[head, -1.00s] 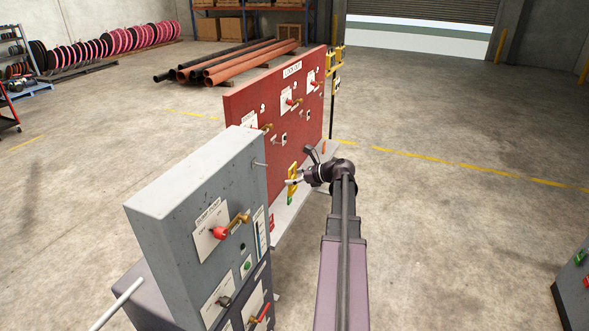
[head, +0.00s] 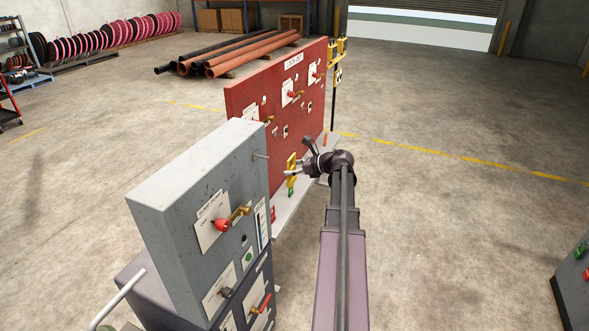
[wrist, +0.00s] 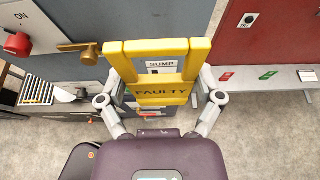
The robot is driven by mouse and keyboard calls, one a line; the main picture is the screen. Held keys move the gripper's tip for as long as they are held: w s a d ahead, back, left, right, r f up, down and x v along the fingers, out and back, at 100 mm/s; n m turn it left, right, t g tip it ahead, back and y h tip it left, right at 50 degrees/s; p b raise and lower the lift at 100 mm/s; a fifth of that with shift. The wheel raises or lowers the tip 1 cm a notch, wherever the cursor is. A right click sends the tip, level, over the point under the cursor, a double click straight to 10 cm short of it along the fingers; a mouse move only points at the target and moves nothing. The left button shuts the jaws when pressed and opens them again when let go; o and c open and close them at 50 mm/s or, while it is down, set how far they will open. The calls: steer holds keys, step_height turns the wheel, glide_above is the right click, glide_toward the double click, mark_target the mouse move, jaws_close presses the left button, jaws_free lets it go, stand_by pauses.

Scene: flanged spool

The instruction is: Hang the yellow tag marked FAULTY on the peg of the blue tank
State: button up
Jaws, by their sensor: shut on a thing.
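My gripper (wrist: 160,98) is shut on the yellow tag (wrist: 176,46), which has an open frame on top and a lower plate reading FAULTY. A finger shows on each side of the tag. In the head view, my gripper (head: 291,170) holds the tag (head: 291,160) in front of the red board, right of the grey cabinet. No blue tank can be made out for certain. A small peg (head: 260,156) sticks out of the grey cabinet's upper side, left of the tag.
The grey cabinet (head: 180,190) has a red-handled switch (head: 222,224). The red board (head: 255,100) marked LOCKOUT carries several switches. A light ledge (wrist: 300,76) below it bears red and green tags. Open concrete floor (head: 450,230) lies to the right.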

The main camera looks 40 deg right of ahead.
glide_toward(256, 165)
steer(key=shift+b+x, duration=0.3)
steer(key=shift+x, duration=2.1)
steer(key=shift+w+a+f+b, duration=0.2)
steer(key=shift+w+a+b, duration=0.15)
steer(key=shift+w, duration=0.25)
steer(key=o, duration=0.8)
steer(key=shift+s, duration=0.1)
